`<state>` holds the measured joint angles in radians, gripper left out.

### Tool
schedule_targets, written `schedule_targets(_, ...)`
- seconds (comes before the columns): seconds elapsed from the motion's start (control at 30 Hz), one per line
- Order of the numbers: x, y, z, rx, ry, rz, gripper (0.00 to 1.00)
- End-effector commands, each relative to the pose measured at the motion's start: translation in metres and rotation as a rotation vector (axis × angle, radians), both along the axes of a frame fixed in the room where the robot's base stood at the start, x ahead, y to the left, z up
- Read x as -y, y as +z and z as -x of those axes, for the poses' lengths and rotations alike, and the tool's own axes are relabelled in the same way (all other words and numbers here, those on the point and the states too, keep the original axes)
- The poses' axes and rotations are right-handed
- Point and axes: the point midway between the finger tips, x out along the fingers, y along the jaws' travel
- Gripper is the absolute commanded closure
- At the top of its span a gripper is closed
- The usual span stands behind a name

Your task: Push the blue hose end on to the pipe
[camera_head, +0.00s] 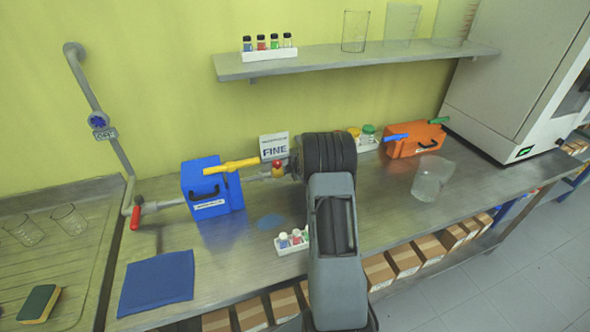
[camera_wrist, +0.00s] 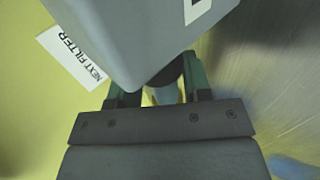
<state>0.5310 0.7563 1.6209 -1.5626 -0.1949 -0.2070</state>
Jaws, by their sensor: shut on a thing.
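A short blue tube-like piece (camera_head: 395,137) sticks out at the upper left of the orange box (camera_head: 405,148) on the bench; I cannot tell if it is the hose end. The grey pipe (camera_head: 118,150) comes down the wall at the left and runs towards the blue box (camera_head: 200,187). A grey pipe piece (camera_head: 262,175) shows right of that box. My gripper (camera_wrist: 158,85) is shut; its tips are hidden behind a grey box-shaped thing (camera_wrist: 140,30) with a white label. A dark part shows between the fingers; what they grip is unclear.
A sign (camera_head: 274,147) reads FINE. A small white rack (camera_head: 290,243), a clear beaker (camera_head: 430,180) and a blue cloth (camera_head: 157,283) are on the bench. The front middle is partly free.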

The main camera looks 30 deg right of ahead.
Motion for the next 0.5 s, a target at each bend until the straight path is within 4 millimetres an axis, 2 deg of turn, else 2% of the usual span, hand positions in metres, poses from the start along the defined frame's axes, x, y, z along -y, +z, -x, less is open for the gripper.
schedule_targets(0.17,-0.015,-0.001,-0.005,0.001,0.002,0.001,0.98)
schedule_targets(0.33,-0.042,-0.001,-0.011,0.001,0.003,0.000,0.98)
schedule_targets(0.5,-0.045,0.000,-0.012,0.002,0.002,-0.002,0.98)
